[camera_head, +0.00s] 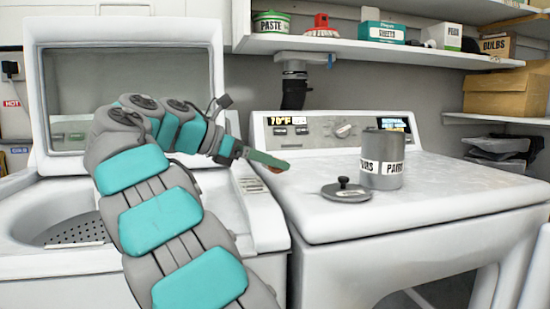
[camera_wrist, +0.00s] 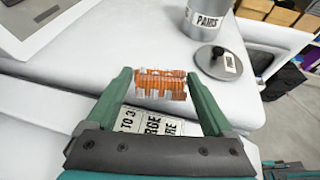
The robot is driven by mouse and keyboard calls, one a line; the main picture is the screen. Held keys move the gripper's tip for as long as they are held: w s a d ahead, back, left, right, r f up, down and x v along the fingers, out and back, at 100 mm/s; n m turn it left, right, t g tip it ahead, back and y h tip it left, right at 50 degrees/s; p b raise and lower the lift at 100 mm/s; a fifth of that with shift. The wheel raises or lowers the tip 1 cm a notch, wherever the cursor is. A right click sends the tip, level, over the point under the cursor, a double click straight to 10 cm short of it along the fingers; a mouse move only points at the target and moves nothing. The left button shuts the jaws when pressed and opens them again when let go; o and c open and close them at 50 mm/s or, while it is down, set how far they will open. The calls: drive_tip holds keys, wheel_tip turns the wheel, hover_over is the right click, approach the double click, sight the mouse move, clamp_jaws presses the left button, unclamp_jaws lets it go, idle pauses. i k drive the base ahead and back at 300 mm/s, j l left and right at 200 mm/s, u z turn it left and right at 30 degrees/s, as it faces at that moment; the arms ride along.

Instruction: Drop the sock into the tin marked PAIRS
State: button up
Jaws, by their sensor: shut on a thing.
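My gripper (camera_wrist: 160,78) is shut on an orange and white striped sock (camera_wrist: 160,86), held between its green fingertips. The tin also shows at the top of the wrist view (camera_wrist: 208,20). The round knobbed lid (camera_head: 345,193) lies in front of the tin, to its left.
The white dryer top (camera_head: 440,190) is clear around the tin. A control panel (camera_head: 330,132) rises behind it. An open washer (camera_head: 40,190) with raised lid is at left. A shelf (camera_head: 390,50) with boxes and a brush hangs above. A cardboard box (camera_head: 505,95) is at right.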

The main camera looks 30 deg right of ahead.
sight(373, 167)
drive_tip(key=k, duration=1.5)
